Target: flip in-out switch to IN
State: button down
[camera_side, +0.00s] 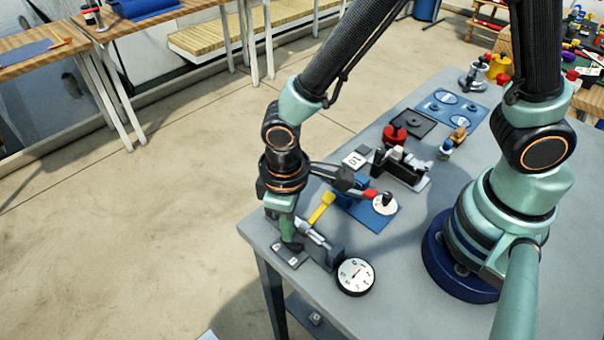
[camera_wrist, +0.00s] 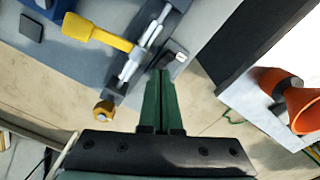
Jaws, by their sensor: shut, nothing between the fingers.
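The switch is a small dark plate (camera_side: 289,258) with pale markings, lying flat at the near-left corner of the table. In the wrist view, part of the dark plate (camera_wrist: 179,58) shows just beyond my fingertips. My gripper (camera_side: 290,244) points down over the plate, its green fingers together and empty. The wrist view shows the closed fingertips (camera_wrist: 162,73) at the plate's near edge. They hide part of the plate, including the lever, so I cannot tell its position or whether they touch it.
A valve with a yellow handle (camera_side: 322,207) and metal pipe stands close right of my gripper. A round white gauge (camera_side: 356,276) stands to the right. A blue plate with a red-handled dial (camera_side: 384,204) lies farther back. The table edge is close on the left.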

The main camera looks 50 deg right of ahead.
jog(key=shift+r, duration=2.85)
jog(key=w+d+r+m+t, duration=0.1)
jog(key=d+r+m+t, duration=0.1)
jog(key=d+r, duration=0.5)
jog(key=w+d+r+m+t, duration=0.2)
jog(key=d+r, duration=0.6)
jog(key=d, duration=0.6)
jog(key=shift+r+m+t, duration=0.25)
jog(key=shift+m+t, duration=0.55)
jog(key=shift+m, duration=0.2)
